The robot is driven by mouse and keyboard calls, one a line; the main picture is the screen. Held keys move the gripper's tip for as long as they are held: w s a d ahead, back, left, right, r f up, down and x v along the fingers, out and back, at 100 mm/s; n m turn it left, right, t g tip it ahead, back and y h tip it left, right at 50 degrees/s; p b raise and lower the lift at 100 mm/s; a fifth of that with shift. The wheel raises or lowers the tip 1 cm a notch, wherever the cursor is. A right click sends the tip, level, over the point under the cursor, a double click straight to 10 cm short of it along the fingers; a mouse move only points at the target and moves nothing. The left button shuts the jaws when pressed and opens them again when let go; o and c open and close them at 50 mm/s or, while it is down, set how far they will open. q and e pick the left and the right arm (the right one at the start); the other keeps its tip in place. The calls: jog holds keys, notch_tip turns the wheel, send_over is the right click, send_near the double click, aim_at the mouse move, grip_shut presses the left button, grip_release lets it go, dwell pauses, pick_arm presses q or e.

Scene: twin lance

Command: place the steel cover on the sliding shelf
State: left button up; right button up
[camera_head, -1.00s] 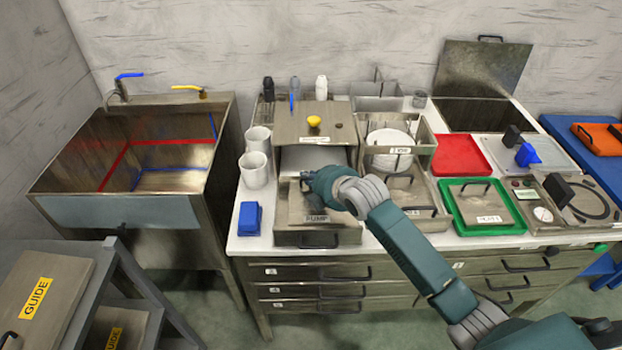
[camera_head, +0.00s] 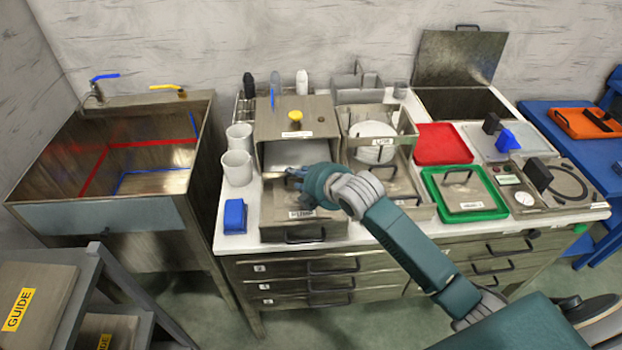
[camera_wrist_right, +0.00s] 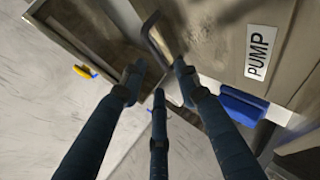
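A flat steel cover (camera_head: 285,200) labelled PUMP lies at the front of a steel housing (camera_head: 297,118) with a yellow knob. Below it is a steel front with a black handle (camera_head: 305,236); I cannot tell whether this is the sliding shelf. My right gripper (camera_head: 294,178) is over the back of the cover and hides part of it. In the right wrist view, the PUMP panel (camera_wrist_right: 228,50) is at upper right. A dark curved handle (camera_wrist_right: 155,38) lies by the fingertips of my right gripper (camera_wrist_right: 158,75), which are spread apart. My left gripper is not in view.
A blue block (camera_head: 235,216) and white cups (camera_head: 237,168) stand left of the cover. Right are a steel bin (camera_head: 405,140) with plates and a green tray (camera_head: 500,207) with another cover. A steel sink (camera_head: 100,215) and a rack with GUIDE panels (camera_head: 45,290) are left.

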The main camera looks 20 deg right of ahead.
jog(key=v, duration=0.8)
jog(key=shift+s+r, duration=0.1)
jog(key=shift+r, duration=0.05)
